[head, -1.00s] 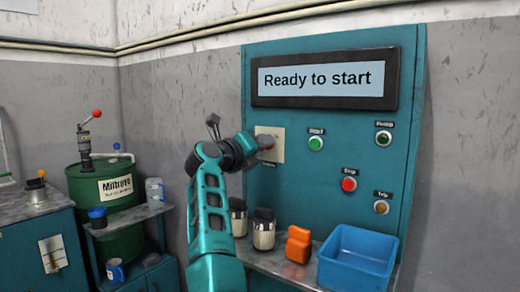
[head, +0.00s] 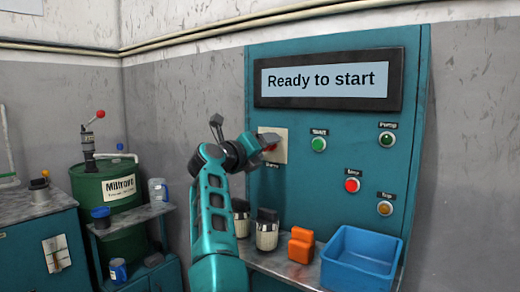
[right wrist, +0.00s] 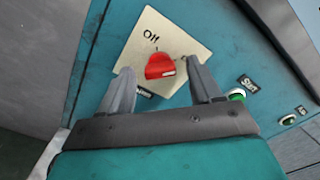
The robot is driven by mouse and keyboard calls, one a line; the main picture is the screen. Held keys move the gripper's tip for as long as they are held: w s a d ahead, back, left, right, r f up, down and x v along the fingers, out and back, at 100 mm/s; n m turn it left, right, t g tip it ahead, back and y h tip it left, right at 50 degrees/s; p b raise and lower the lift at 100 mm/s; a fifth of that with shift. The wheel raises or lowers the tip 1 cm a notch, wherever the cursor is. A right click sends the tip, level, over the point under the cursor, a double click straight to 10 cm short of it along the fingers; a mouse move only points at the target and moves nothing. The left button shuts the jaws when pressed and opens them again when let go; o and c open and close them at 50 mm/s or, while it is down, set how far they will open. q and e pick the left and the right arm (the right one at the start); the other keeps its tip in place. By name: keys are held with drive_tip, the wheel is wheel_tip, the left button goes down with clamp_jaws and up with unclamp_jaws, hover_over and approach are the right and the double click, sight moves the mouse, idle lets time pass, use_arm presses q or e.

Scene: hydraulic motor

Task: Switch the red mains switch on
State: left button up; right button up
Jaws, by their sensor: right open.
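The red mains switch (right wrist: 160,67) is a round red knob with a pale mark on its right side, on a cream plate (right wrist: 184,38). "Off" is printed on the plate, above left of the knob in the right wrist view. In the head view the plate (head: 281,146) is on the teal panel, and the red knob (head: 270,140) is partly hidden by my right gripper (head: 262,147). In the right wrist view my right gripper (right wrist: 160,68) is open, with one finger on each side of the knob. I cannot tell whether they touch it. My left gripper is out of view.
The panel display (head: 325,79) reads "Ready to start". A green button (head: 318,144) and a red button (head: 352,185) are to the right of the switch. Below, jars, an orange object (head: 301,245) and a blue bin (head: 361,258) stand on a shelf.

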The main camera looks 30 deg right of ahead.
drive_tip(key=v, duration=1.3)
drive_tip(key=shift+b, duration=0.35)
drive_tip(key=shift+f, duration=0.1)
